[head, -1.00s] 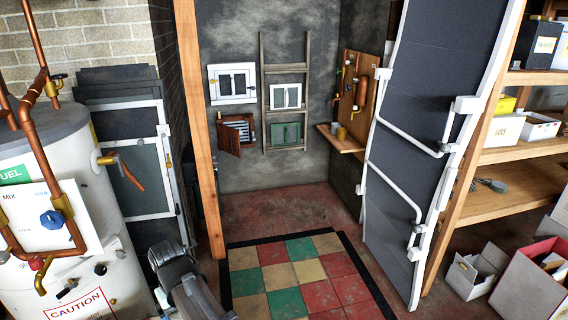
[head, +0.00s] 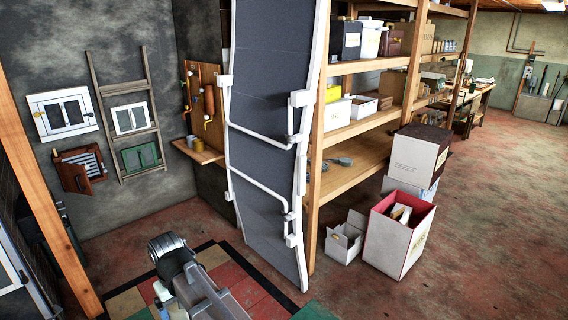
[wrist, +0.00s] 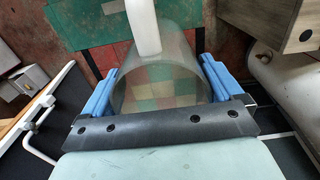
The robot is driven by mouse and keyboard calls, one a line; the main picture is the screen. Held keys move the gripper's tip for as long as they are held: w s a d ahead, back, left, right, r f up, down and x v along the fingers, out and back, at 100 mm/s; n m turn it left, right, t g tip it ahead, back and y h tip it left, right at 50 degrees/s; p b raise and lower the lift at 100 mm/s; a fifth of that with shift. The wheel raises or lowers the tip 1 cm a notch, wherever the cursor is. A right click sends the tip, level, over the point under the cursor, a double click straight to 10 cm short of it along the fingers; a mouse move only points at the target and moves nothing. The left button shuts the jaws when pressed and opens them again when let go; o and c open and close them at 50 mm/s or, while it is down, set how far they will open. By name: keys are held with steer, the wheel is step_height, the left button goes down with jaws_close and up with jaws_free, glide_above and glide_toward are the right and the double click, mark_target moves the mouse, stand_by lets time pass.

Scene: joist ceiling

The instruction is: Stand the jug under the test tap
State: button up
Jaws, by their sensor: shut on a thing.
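In the wrist view my gripper (wrist: 158,85) has its blue fingers on both sides of a clear jug (wrist: 180,85) and is shut on it. A white upright part, apparently its handle, stands at the jug's far side. Floor tiles show through its wall. In the head view the jug cannot be made out. A wooden board (head: 203,82) with copper pipes and yellow-handled taps is on the wall left of the grey panel. Which tap is the test tap I cannot tell. A wooden shelf (head: 206,157) below it holds small cans (head: 197,144).
A tall grey panel (head: 268,120) with white rails stands just right of the board and partly hides that corner. Wooden shelving (head: 345,165) and boxes (head: 402,235) are to its right. A wooden post (head: 40,190) is at the left. Open red floor (head: 480,220) lies at the right.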

steer(key=w+d+r+m, duration=0.1)
steer(key=w+d+m, duration=0.35)
steer(key=d, duration=1.05)
steer(key=w+d+m, duration=0.2)
steer(key=w+d, duration=0.5)
steer(key=d, duration=0.8)
steer(key=w+d+r+m, duration=0.1)
steer(key=w+d+m, duration=0.35)
steer(key=d, duration=1.05)
steer(key=s+f+n, duration=0.2)
steer(key=s+f, duration=0.4)
steer(key=f, duration=0.3)
steer(key=shift+d, duration=0.2)
steer(key=shift+w+d, duration=0.1)
